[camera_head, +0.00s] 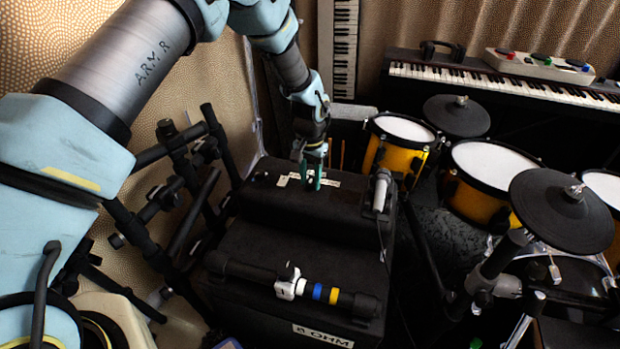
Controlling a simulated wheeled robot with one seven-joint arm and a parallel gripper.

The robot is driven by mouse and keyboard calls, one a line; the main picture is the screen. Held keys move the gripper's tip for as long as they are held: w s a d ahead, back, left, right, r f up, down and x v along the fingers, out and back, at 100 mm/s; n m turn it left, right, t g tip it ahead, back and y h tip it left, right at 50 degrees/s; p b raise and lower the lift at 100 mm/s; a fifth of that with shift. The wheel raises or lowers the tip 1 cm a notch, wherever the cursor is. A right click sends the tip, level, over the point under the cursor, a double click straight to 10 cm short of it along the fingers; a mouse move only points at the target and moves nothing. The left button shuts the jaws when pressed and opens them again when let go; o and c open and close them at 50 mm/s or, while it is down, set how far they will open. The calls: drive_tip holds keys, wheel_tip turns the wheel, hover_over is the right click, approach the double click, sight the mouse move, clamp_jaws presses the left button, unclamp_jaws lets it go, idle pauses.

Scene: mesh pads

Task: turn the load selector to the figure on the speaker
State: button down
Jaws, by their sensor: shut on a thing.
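A black amplifier box (270,212) stands on a larger black speaker cabinet (235,318). The speaker's white label (322,336) reads 8 OHM. My gripper (313,182) points down at the top of the amplifier, with its green fingertips shut on a small dark thing there, in the place of the load selector. White label strips (292,178) lie beside the fingers, but their figures are too small to read. The fingers hide most of the selector, so I cannot tell which way it points.
A grey microphone (380,193) lies at the amplifier's right edge. A black bar with coloured bands (318,291) lies on the speaker. Yellow drums (400,145) and cymbals (560,210) crowd the right; a black pipe rack (180,170) stands left. Keyboards (500,80) are behind.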

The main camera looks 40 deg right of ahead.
sight(308, 183)
drive_tip(key=shift+a+f, duration=0.1)
drive_tip(key=shift+a, duration=0.2)
drive_tip(key=c, duration=0.5)
unclamp_jaws()
drive_tip(key=shift+a, duration=0.1)
drive_tip(key=shift+c, duration=0.2)
drive_tip(key=shift+o, duration=0.2)
drive_tip(key=shift+d+r, duration=0.25)
drive_tip(key=shift+r, duration=0.35)
wheel_tip(308, 183, up, 10)
drive_tip(key=shift+b, duration=0.4)
drive_tip(key=shift+w+a, duration=0.1)
drive_tip(key=shift+a, duration=0.1)
